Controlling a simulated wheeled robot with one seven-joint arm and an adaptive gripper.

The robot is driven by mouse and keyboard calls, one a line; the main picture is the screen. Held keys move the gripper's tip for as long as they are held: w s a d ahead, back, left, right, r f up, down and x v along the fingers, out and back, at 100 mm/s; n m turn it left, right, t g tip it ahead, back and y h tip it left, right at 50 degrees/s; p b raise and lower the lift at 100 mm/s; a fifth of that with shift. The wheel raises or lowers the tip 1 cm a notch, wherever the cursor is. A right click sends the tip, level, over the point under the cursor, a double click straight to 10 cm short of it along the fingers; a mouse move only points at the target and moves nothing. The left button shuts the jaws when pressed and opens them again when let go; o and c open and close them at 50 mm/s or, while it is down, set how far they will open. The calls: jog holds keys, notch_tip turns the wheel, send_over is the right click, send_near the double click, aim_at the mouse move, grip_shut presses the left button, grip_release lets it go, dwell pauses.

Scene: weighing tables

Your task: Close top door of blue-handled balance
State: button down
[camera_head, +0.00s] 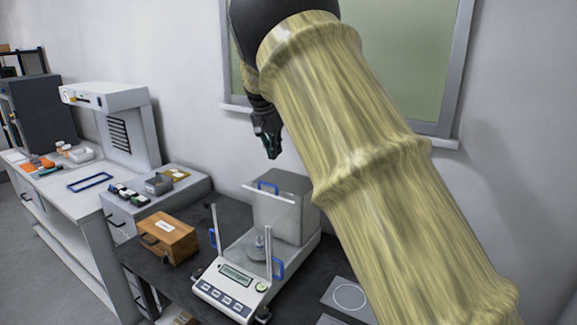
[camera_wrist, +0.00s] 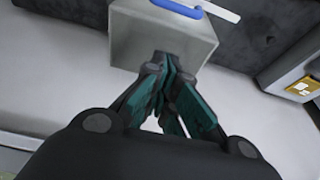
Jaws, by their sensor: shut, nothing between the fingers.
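The balance (camera_head: 228,280) with blue handles stands on the dark table, its display and buttons facing front. Its top door (camera_head: 284,186) lies back over the rear part, so the space above the pan between the front posts is uncovered. A blue handle (camera_head: 267,186) sits at the door's white front edge; the handle also shows at the top of the wrist view (camera_wrist: 177,8). My gripper (camera_head: 270,146) is shut and empty, above and behind the door, apart from it in the head view. In the wrist view its fingertips (camera_wrist: 165,62) overlap the grey rear housing (camera_wrist: 150,40).
A small metal weight (camera_head: 259,246) stands inside the balance. A wooden box (camera_head: 167,238) is left of it, and a flat device with a round plate (camera_head: 349,296) is right. The wall and window frame (camera_head: 236,108) are close behind my gripper. My arm hides the right side.

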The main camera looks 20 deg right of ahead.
jog(key=p, duration=0.4)
send_over(273, 189)
jog(key=w+d, duration=0.2)
jog(key=d, duration=0.1)
jog(key=f, duration=0.9)
jog(key=shift+w, duration=0.2)
jog(key=shift+s+a+p, duration=0.35)
jog(key=shift+a+p, duration=0.1)
jog(key=shift+p, duration=0.15)
jog(key=shift+s+a+r+p, duration=0.3)
jog(key=shift+s+a+p, duration=0.1)
jog(key=shift+s+a, duration=0.45)
jog(key=shift+a, duration=0.15)
jog(key=shift+f, duration=0.15)
